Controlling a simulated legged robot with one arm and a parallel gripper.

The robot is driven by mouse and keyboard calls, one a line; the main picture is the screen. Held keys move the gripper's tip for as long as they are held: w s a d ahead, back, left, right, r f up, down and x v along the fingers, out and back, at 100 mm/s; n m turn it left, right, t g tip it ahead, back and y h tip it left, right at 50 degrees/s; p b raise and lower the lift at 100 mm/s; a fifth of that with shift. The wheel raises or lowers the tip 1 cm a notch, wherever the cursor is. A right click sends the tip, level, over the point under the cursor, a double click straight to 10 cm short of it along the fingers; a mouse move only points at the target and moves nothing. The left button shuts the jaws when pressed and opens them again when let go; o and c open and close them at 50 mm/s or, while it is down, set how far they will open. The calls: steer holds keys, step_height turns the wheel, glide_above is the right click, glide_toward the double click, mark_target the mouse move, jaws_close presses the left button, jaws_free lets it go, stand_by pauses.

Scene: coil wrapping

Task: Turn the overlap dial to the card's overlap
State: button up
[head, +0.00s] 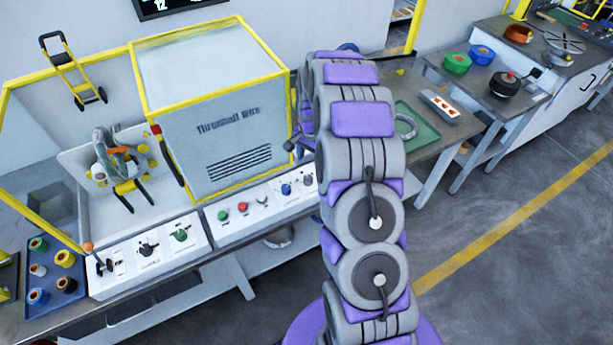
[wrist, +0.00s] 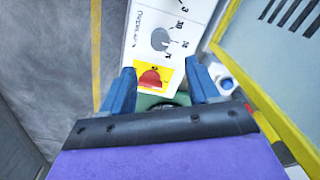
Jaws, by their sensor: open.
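In the wrist view, a round grey dial (wrist: 162,40) sits on a white panel (wrist: 140,62), with numbers beside it and a sideways label too blurred to read surely. I cannot tell from the label that it is the overlap dial. My gripper (wrist: 161,72) is open and empty, its blue fingers apart. The dial lies beyond the fingertips; a red knob on a yellow plate (wrist: 152,78) shows between them. In the head view my arm hides most of my gripper. No card is readable as the overlap card.
In the head view, white control panels (head: 215,240) with buttons and knobs run along the bench front. A yellow-framed enclosure (head: 215,110) stands behind. A blue tray (head: 52,308) of spools is at left. A green tray (head: 418,135) lies right of my arm.

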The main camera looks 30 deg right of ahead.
glide_above(308, 177)
steer(key=d, duration=0.2)
steer(key=f, duration=0.5)
steer(key=shift+s+a+f+b, duration=0.2)
steer(key=shift+f+b, duration=0.1)
steer(key=shift+f, duration=0.1)
steer(key=a+f, duration=0.3)
steer(key=shift+w+a+f, duration=0.1)
steer(key=shift+f, duration=0.25)
steer(key=d, duration=0.2)
steer(key=shift+d+f, duration=0.2)
steer(key=shift+d, duration=0.3)
steer(key=shift+c, duration=0.4)
steer(key=shift+a+r, duration=0.15)
steer(key=shift+a, duration=1.05)
steer(key=c, duration=0.6)
steer(key=shift+d, duration=0.2)
steer(key=c, duration=0.3)
steer(key=shift+w+d, duration=0.1)
steer(key=shift+d, duration=0.25)
steer(key=shift+c, duration=0.3)
